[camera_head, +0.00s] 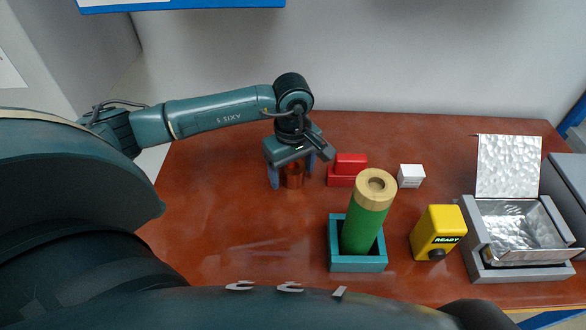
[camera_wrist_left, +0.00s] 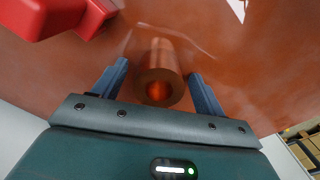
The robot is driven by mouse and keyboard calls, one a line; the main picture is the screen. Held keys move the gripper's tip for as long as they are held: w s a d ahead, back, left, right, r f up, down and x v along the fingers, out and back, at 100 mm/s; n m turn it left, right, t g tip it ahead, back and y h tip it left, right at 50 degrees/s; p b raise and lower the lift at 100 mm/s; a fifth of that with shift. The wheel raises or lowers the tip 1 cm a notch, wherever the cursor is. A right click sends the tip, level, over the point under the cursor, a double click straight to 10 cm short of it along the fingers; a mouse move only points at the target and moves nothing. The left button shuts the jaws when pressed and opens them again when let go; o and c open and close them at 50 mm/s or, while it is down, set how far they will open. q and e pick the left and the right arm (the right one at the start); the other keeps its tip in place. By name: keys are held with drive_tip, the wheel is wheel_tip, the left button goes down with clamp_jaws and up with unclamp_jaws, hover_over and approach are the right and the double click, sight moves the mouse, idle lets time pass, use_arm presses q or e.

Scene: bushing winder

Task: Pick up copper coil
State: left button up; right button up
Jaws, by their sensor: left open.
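The copper coil (camera_head: 293,176) is a short copper-coloured hollow cylinder standing on the red-brown table, left of the red block. My left gripper (camera_head: 292,177) is above it, pointing down, with one finger on each side of the coil. In the left wrist view the copper coil (camera_wrist_left: 159,76) lies between the two blue fingers of my left gripper (camera_wrist_left: 160,78). Gaps show between the coil and both fingers, so the jaws are open. The coil's top is partly hidden by the gripper in the head view. My right gripper is not in view.
A red stepped block (camera_head: 348,170) stands just right of the gripper. Further right are a white box (camera_head: 411,175), a green cylinder (camera_head: 363,220) in a teal tray (camera_head: 358,263), a yellow "READY" device (camera_head: 437,227) and an open metal bin (camera_head: 510,222). The left table area (camera_head: 215,220) is clear.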

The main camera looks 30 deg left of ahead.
use_arm(q)
drive_tip(key=shift+f, duration=0.3)
drive_tip(key=shift+c, duration=0.4)
drive_tip(key=shift+r, duration=0.1)
drive_tip(key=c, duration=1.1)
